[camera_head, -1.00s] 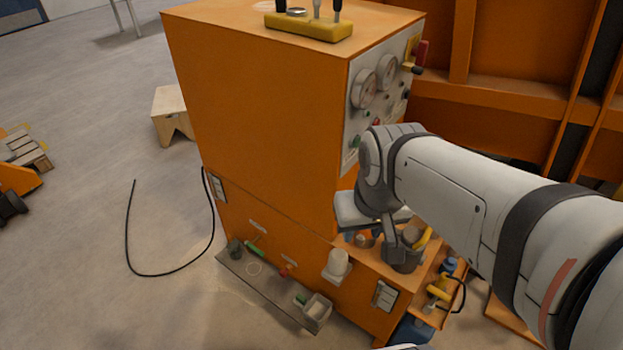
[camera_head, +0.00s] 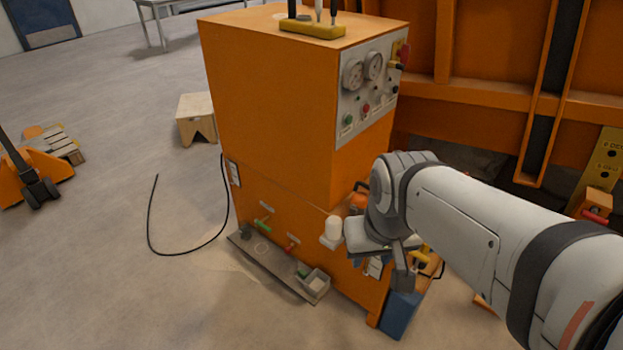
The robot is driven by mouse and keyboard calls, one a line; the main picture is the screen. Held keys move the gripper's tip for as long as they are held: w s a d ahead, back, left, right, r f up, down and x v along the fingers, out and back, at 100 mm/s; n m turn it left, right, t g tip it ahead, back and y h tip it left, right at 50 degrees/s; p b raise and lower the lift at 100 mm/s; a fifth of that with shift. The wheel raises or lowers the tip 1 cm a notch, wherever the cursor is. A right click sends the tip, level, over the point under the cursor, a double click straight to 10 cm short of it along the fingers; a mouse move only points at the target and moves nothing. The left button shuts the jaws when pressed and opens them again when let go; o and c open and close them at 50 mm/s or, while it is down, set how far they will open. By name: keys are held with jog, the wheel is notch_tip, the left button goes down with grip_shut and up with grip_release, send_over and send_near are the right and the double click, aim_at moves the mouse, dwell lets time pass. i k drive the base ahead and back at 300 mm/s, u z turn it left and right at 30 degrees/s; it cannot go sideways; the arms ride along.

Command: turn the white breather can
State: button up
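The white breather can (camera_head: 333,228) is a small upright white cylinder on a pale bracket on the lower front of the orange cabinet (camera_head: 268,105), near its corner. My gripper (camera_head: 365,238) is just to the right of the can in the picture, at about its height. It seems apart from the can, though the depth between them is hard to judge. My wrist and arm come in from the right and hide the cabinet corner behind them. The fingers are too small and covered to tell whether they are open.
A grey ledge (camera_head: 258,254) with a small open box (camera_head: 316,282) runs along the cabinet's foot. A blue container (camera_head: 400,314) stands below my wrist. A black hose (camera_head: 150,232) lies on open floor at left.

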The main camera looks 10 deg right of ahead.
aim_at(334, 224)
jog(key=z, duration=0.2)
jog(key=i, duration=0.85)
jog(key=z, duration=0.65)
jog(key=k, duration=1.35)
jog(key=u, duration=0.4)
jog(key=i, duration=1)
jog(key=u, duration=0.05)
